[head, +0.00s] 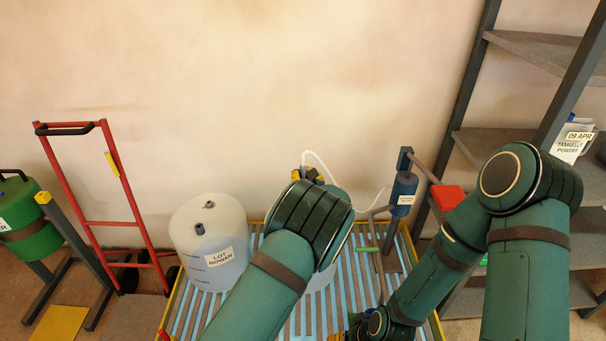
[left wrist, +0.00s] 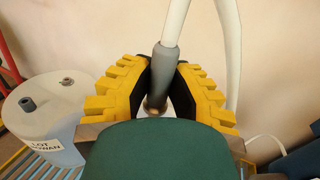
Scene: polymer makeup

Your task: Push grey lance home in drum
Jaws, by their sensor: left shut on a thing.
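The grey lance (left wrist: 165,62) stands roughly upright in the left wrist view, with a white hose (left wrist: 176,22) leaving its top. My left gripper (left wrist: 162,85) is shut around the lance; its yellow fingers (head: 312,174) show just past my wrist in the head view. A pale drum (head: 322,281) shows only in part behind my left arm; its top and the lance's lower end are hidden. Another pale drum, labelled LOT ROWAN (head: 198,250), stands to the left with a grey fitting on top. My right gripper (head: 341,336) barely shows at the bottom edge; its jaws cannot be made out.
The drums stand on a slatted blue and grey deck with a yellow rim (head: 262,226). A stand with a blue cylinder (head: 403,188) is at the deck's right. A red hand truck (head: 103,222) is at left, shelving (head: 520,145) at right. The wall is close behind.

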